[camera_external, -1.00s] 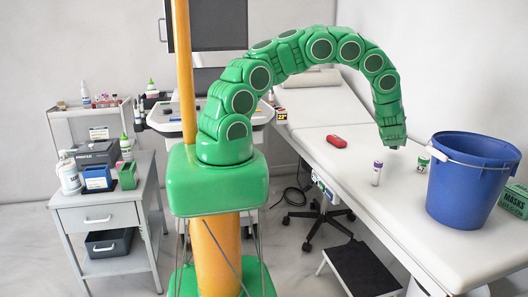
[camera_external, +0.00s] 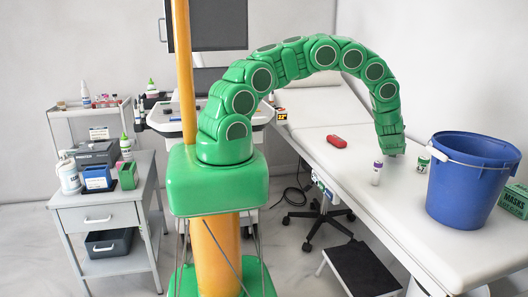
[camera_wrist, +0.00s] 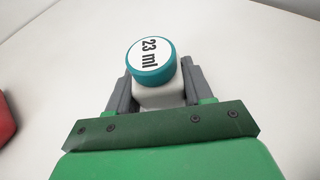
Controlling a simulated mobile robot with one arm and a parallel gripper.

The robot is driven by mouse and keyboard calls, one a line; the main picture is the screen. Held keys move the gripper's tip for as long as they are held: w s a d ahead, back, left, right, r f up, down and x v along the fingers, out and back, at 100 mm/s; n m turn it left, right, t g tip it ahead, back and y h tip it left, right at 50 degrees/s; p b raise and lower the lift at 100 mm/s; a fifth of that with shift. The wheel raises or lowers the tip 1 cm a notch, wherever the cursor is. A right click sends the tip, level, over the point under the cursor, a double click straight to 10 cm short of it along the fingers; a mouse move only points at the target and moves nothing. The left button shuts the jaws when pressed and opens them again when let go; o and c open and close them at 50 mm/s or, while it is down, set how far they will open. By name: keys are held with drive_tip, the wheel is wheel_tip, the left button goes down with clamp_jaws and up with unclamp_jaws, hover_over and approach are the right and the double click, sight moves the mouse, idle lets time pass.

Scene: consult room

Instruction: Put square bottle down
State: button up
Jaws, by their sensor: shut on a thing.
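The square bottle (camera_wrist: 155,94) has a white body and a teal cap marked "23 ml"; it shows in the wrist view between the grey fingers of my gripper (camera_wrist: 153,92), which is shut on it. In the external view my gripper (camera_external: 396,153) points down, low over the white examination couch (camera_external: 345,172). The bottle is hidden there, and I cannot tell whether its base touches the couch.
A purple-capped vial (camera_external: 377,173) stands left of my gripper, and a green-and-white container (camera_external: 423,160) stands to the right. A blue bucket (camera_external: 466,185) is farther right, with a green masks box (camera_external: 514,201). A red case (camera_external: 336,141) lies left.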

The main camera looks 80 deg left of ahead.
drive_tip(key=o, duration=1)
